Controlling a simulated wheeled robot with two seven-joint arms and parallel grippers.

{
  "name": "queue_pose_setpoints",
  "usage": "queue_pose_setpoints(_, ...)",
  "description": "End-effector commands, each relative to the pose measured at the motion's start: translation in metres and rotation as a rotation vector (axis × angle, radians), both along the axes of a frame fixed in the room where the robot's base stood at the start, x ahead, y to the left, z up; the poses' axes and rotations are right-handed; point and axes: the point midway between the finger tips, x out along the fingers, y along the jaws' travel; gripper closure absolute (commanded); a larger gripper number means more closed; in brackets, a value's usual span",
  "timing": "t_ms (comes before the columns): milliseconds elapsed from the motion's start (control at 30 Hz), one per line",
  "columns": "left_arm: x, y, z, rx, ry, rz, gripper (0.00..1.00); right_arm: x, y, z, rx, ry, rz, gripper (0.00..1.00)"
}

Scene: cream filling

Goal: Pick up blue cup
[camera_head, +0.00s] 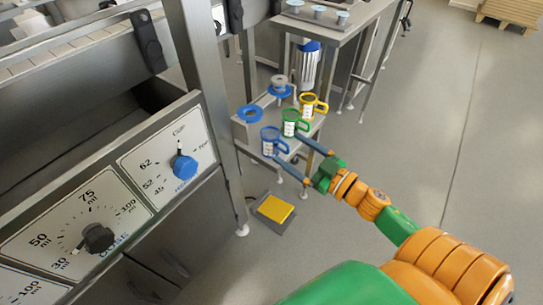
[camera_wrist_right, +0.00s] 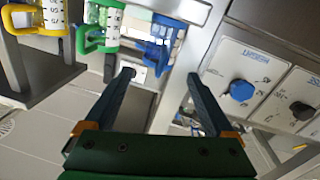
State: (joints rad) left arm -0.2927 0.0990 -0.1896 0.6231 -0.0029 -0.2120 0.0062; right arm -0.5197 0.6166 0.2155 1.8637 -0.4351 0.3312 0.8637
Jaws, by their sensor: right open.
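The blue cup (camera_head: 270,138) stands upright on a small metal table, nearest of a row of three cups with handles. In the right wrist view the blue cup (camera_wrist_right: 160,45) shows just beyond the fingertips, roughly centred between them. My right gripper (camera_head: 285,148) reaches in from the right, open, with its two fingers pointing at the blue cup; in the right wrist view the gripper (camera_wrist_right: 160,76) has nothing between its fingers. I cannot tell whether a finger overlaps the cup's sides. My left gripper is not in view.
A green cup (camera_head: 290,122) stands close behind the blue one, and a yellow cup (camera_head: 309,105) farther back. Blue ring-shaped parts (camera_head: 250,113) are on the table's left. A machine panel with a blue knob (camera_head: 184,166) is at left. A yellow pedal (camera_head: 275,208) lies on the floor.

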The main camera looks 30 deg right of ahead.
Motion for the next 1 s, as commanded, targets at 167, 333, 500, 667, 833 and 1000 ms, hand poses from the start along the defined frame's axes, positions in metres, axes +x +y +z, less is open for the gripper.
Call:
queue_pose_setpoints(167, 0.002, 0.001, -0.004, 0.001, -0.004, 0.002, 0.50, 0.028, 0.007, 0.002, -0.001, -0.006, 0.001, 0.11)
queue_pose_setpoints(333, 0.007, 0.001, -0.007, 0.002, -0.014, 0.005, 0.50, 0.057, 0.015, 0.002, 0.000, -0.003, -0.002, 0.11)
queue_pose_setpoints(500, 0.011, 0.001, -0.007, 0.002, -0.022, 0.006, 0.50, 0.064, 0.017, 0.002, 0.001, 0.002, -0.003, 0.11)
queue_pose_setpoints(667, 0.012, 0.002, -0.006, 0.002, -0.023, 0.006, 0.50, 0.063, 0.017, 0.002, 0.001, 0.002, -0.003, 0.22)
queue_pose_setpoints(833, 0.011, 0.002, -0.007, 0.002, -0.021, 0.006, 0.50, 0.063, 0.017, 0.001, 0.001, 0.002, -0.003, 0.68)
queue_pose_setpoints(1000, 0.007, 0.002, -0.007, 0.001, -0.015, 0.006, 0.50, 0.063, 0.017, 0.001, 0.001, 0.002, -0.003, 1.00)
